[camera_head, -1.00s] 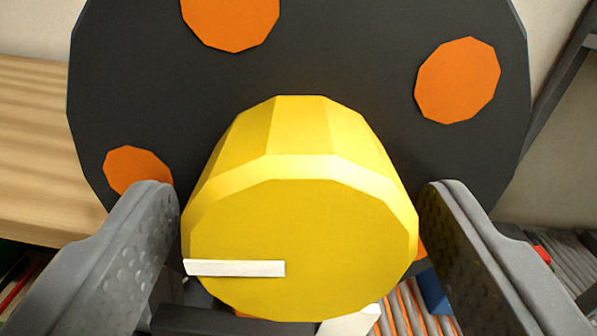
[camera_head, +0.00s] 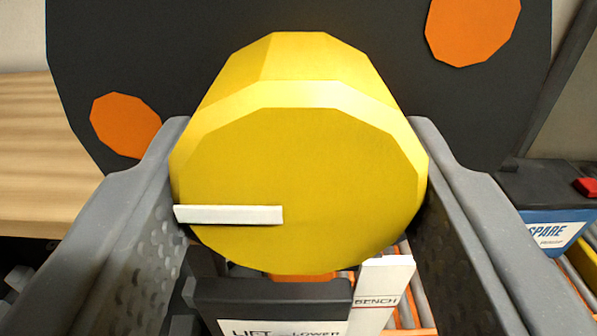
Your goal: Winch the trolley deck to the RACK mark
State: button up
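The yellow many-sided winch knob (camera_head: 305,175) fills the middle of the view, with a white bar mark (camera_head: 228,215) pointing left on its face. It sits in front of a large dark disc (camera_head: 200,50) with orange round spots. My gripper (camera_head: 298,130) is open around the knob, one finger on each side. The knob hides parts of the inner finger faces, so I cannot tell whether they touch it. A white BENCH label (camera_head: 378,298) stands below the knob. The trolley deck and a RACK mark cannot be made out.
A dark plate lettered LIFT and LOWER (camera_head: 275,305) is just below the knob. A dark battery-like box with a blue SPARE label (camera_head: 550,232) stands at right. A wooden surface (camera_head: 40,160) lies at left. Orange-and-grey rollers show low between the fingers.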

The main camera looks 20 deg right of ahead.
jog(key=shift+m, duration=0.7)
jog(key=o, duration=1)
jog(key=shift+s, duration=0.1)
jog(key=p+v, duration=0.3)
jog(key=v, duration=1)
jog(key=shift+s+a, duration=0.15)
jog(key=shift+s, duration=0.15)
